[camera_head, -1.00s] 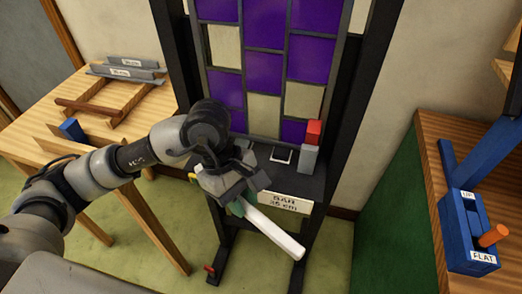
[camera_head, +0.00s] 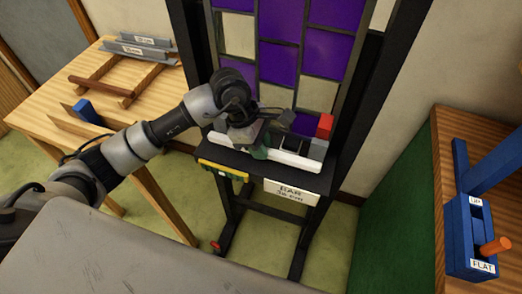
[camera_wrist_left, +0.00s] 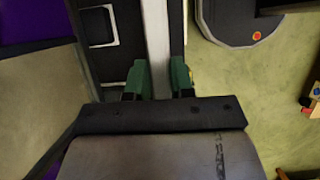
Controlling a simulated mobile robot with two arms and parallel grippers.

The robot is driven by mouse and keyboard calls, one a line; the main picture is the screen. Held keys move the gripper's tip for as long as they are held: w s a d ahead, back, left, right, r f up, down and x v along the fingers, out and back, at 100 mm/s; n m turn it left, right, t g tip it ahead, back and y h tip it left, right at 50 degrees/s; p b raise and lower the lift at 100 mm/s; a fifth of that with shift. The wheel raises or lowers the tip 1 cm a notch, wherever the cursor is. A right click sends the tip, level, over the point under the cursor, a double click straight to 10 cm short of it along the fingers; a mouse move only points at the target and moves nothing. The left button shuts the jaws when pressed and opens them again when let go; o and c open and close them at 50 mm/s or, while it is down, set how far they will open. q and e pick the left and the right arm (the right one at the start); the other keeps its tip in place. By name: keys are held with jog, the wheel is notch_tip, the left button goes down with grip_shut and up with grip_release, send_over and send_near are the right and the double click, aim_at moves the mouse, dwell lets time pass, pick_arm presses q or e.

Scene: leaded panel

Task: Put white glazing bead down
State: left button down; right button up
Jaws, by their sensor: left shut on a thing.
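The white glazing bead (camera_head: 290,159) is a long, straight white bar. It lies lengthwise along the front part of the black shelf (camera_head: 252,177) below the leaded panel (camera_head: 283,68). I cannot tell whether it touches the shelf. In the left wrist view, the bead (camera_wrist_left: 157,40) runs between the green fingertips (camera_wrist_left: 158,80), beside the dark shelf. My right gripper is not in view.
A red block (camera_head: 325,126) sits on a grey block (camera_head: 318,149) near the bead's right end. A "BAR" label (camera_head: 291,192) hangs on the shelf front, with a yellow-green thing (camera_head: 223,170) to its left. A wooden table (camera_head: 66,97) stands left, a blue lever stand (camera_head: 470,235) right.

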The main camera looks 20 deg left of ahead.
aim_at(261, 162)
pick_arm(q)
jog(key=shift+w+a+f, duration=0.15)
jog(key=shift+w+f, duration=0.2)
jog(key=shift+f, duration=0.05)
notch_tip(261, 162, down, 3)
jog(key=shift+f+p, duration=0.1)
jog(key=shift+p, duration=0.45)
jog(key=shift+f, duration=0.25)
jog(key=shift+f, duration=0.1)
jog(key=c, duration=1)
grip_release()
